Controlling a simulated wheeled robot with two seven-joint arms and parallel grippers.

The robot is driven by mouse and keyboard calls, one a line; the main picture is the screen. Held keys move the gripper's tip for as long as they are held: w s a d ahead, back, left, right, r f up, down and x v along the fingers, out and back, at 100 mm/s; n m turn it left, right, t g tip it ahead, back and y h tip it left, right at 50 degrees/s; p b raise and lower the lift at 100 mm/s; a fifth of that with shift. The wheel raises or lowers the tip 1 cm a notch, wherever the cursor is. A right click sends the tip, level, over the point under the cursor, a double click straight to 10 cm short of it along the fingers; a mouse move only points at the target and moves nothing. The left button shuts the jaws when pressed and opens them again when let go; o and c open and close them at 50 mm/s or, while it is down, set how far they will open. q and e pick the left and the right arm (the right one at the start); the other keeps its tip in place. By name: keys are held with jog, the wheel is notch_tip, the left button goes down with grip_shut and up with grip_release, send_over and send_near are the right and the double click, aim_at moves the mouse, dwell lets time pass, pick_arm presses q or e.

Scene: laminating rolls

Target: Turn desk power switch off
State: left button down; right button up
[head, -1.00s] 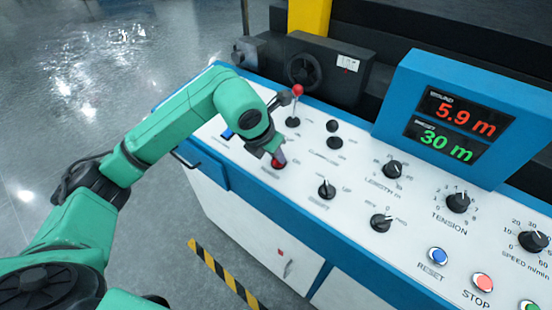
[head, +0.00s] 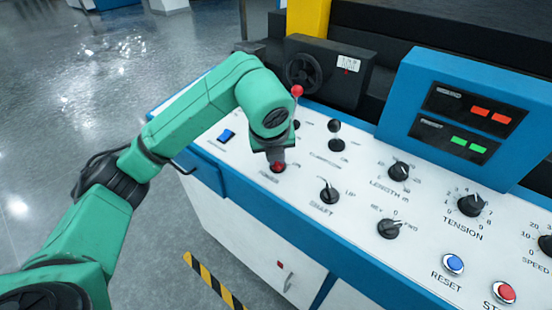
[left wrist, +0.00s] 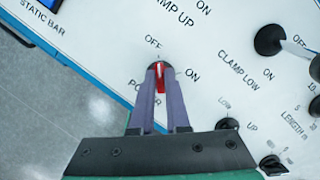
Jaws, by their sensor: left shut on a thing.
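The power switch (head: 278,168) is a small red and black rotary knob on the white desk panel. In the left wrist view the red knob (left wrist: 160,80) sits between OFF and ON labels, with its POWER label partly hidden by the fingers. Its upper end points roughly toward OFF. My left gripper (head: 278,160) is shut on the knob from above, and its two purple-grey fingers (left wrist: 160,72) flank it in the left wrist view. The display (head: 468,118) shows red and green blocks with no readable numbers. My right gripper is not in view.
The lever with a red ball (head: 297,91) stands close behind my left wrist. A blue rocker switch (head: 226,135) lies to the left. Black knobs (head: 330,191) and the reset button (head: 453,264) lie to the right. Open floor lies left of the desk.

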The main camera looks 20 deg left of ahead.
pick_arm(q)
jog(key=shift+s+f, duration=0.1)
jog(key=shift+f, duration=0.05)
dwell(0.4)
jog(key=c, duration=0.9)
grip_release()
jog(key=p+v, duration=0.1)
jog(key=v, duration=1.3)
jog(key=shift+r, duration=0.3)
